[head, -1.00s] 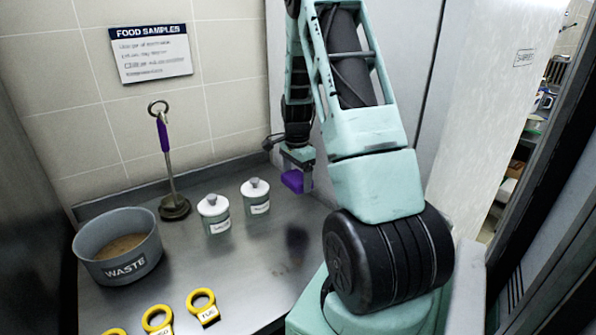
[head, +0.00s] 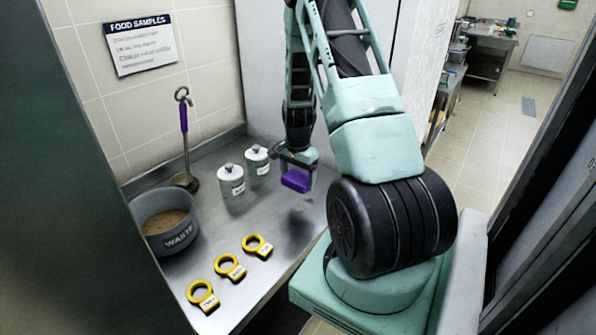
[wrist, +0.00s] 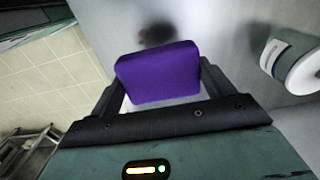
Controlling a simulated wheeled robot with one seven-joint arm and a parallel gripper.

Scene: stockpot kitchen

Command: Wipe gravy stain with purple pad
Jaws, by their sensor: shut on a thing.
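My gripper (head: 294,160) is shut on a purple pad (head: 297,181). It holds the pad over the steel counter (head: 262,215), right of two lidded jars. The wrist view shows the pad (wrist: 160,72) between the two fingers. A dark blurred patch (wrist: 157,33) shows on the steel just beyond the pad there. I cannot tell whether it is the gravy stain or a shadow. The pad appears apart from the counter.
Two white-lidded jars (head: 231,181) (head: 257,160) stand close left of the pad. A grey WASTE pot (head: 168,220), a purple-handled ladle (head: 185,145) and three yellow ring tags (head: 230,267) are farther left. A wall (head: 282,60) rises behind. The counter's front edge is near my base.

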